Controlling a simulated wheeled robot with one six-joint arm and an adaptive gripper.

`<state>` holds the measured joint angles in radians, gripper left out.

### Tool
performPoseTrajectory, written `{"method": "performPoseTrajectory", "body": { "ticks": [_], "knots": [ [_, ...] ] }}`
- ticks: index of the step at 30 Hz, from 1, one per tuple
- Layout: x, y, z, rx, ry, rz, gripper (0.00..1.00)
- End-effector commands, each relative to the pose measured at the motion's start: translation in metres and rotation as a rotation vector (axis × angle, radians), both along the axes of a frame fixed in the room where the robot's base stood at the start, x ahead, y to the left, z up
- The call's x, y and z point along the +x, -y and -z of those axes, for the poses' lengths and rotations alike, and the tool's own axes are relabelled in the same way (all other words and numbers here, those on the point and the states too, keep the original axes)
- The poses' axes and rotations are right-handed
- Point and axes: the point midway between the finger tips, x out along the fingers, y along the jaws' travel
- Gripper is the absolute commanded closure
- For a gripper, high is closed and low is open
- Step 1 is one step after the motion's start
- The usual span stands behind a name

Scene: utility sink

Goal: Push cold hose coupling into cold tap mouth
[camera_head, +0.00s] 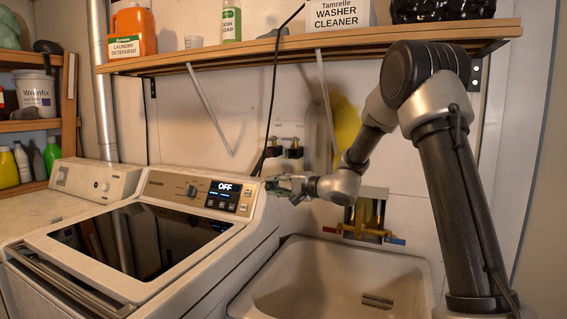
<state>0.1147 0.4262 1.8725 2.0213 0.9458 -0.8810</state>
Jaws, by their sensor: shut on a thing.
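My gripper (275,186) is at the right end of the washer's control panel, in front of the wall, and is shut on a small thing. It looks to be the cold hose coupling, but the fingers hide it and its shape is too small to make out. Two small dark fittings with brass-coloured parts, the left one (274,148) and the right one (295,149), are on the wall above and behind my gripper. I cannot tell which is the cold tap, and its mouth does not show clearly. My gripper is lower than both and looks apart from them.
The washer (150,287) stands at left, its display (224,195) reading OFF. A sink (416,281) is below my arm, with a brass faucet (365,229) with red and blue handles. A shelf (250,52) with bottles hangs above. A black cord (275,80) runs down the wall.

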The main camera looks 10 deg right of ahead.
Motion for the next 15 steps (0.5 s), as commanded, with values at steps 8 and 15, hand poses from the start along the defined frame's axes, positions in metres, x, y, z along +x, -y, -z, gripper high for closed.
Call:
{"method": "performPoseTrajectory", "body": {
  "ticks": [8,15],
  "knots": [
    [0.046,0.03,-0.063,0.112,0.066,0.152,0.97],
    [0.049,0.033,-0.068,0.12,0.07,0.168,0.97]
  ]
}}
